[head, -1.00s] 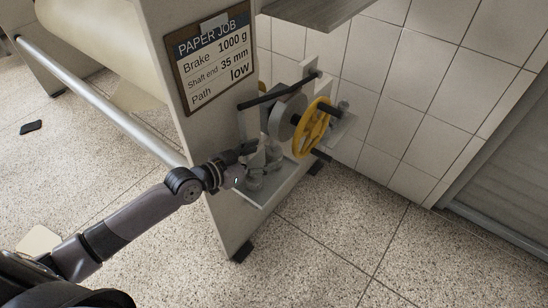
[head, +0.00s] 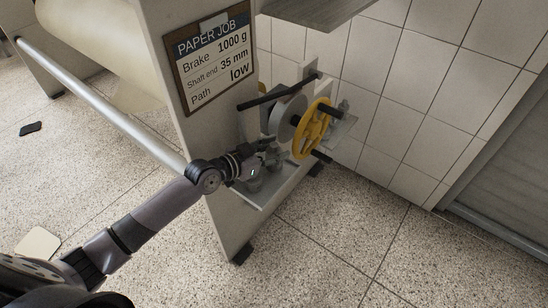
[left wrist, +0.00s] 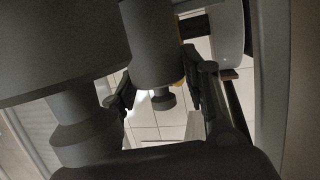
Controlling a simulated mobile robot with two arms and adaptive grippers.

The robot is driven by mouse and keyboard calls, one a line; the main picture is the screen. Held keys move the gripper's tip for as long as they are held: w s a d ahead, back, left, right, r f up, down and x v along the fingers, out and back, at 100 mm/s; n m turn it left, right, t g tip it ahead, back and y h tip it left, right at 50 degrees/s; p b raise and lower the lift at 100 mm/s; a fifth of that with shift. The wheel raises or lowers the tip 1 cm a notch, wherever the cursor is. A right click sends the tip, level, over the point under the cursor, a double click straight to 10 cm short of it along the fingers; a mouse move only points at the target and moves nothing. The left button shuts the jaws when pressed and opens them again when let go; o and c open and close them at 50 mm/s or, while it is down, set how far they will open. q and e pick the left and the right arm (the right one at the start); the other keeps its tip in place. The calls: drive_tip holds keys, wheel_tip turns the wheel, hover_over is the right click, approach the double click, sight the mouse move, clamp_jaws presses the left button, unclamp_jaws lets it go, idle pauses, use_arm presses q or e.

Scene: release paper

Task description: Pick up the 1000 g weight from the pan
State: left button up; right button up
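Grey weights (head: 256,184) stand on the pale pan (head: 264,200) at the side of the machine in the head view, partly hidden by my left gripper (head: 270,150). In the left wrist view a grey cylinder with a small knob (left wrist: 155,45) shows beyond and between the fingertips of my left gripper (left wrist: 158,92). Gaps show between the knob and both fingers, so the gripper is open. A much larger grey weight (left wrist: 60,50) with a narrower neck fills the upper left of that view. I cannot read any mass marks. My right gripper is out of view.
A yellow handwheel (head: 312,128) and a grey disc (head: 287,116) sit just above and right of the gripper. A dark lever (head: 275,95) sticks out above. A placard (head: 211,62) reads "Brake 1000 g". A tiled wall (head: 405,110) stands behind; the floor at right is clear.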

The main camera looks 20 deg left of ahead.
use_arm(q)
clamp_jaws()
idle(0.3)
